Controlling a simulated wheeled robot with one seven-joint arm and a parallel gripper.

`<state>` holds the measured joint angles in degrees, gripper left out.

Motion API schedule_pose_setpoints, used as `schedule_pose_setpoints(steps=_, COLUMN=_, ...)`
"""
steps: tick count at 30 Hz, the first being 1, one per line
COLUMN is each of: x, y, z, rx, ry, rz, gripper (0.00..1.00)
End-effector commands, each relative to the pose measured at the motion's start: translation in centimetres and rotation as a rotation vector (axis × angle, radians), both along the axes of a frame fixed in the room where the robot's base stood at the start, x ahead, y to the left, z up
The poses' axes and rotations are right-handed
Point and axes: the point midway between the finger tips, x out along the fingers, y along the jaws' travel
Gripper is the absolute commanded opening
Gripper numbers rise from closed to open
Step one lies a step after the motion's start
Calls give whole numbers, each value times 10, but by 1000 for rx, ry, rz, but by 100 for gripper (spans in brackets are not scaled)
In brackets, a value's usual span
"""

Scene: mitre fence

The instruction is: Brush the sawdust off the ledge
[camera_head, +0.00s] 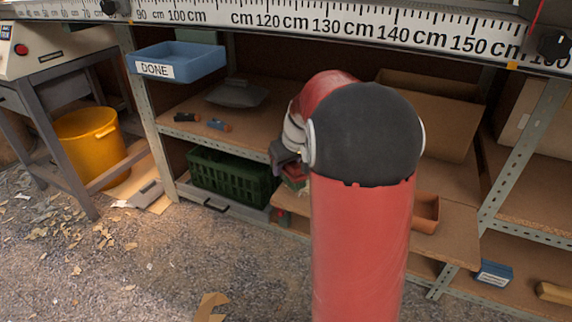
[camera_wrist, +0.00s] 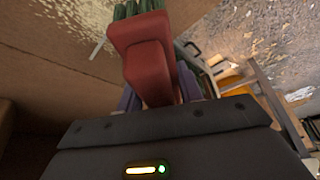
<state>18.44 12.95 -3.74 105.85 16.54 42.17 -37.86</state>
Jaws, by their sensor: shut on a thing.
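My gripper (camera_wrist: 158,92) is shut on a red brush (camera_wrist: 145,55) in the wrist view, with its green bristles (camera_wrist: 135,8) pointing away from the jaws at the top. In the head view my gripper (camera_head: 284,160) is low in front of the shelf, and the brush (camera_head: 294,178) shows only in part beside my arm. A brown board (camera_head: 450,240) juts out of the lower shelf like a ledge, and my arm hides its middle. A brown surface (camera_wrist: 50,75) with a thin pale strip (camera_wrist: 97,50) fills the wrist view's left.
An orange-brown box (camera_head: 426,210) stands on the board right of my arm. A green crate (camera_head: 230,178) sits left of my gripper. A blue DONE bin (camera_head: 200,62) hangs at upper left. Metal shelf posts (camera_head: 515,155) flank the space. Scraps litter the floor.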

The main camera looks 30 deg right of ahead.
Motion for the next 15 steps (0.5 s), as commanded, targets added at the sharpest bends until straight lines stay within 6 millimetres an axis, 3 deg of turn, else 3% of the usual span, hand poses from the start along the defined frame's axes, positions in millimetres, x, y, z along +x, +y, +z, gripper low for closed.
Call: schedule_pose_setpoints(steps=15, x=0, y=0, z=-13, rx=0, ry=0, rz=0, gripper=18)
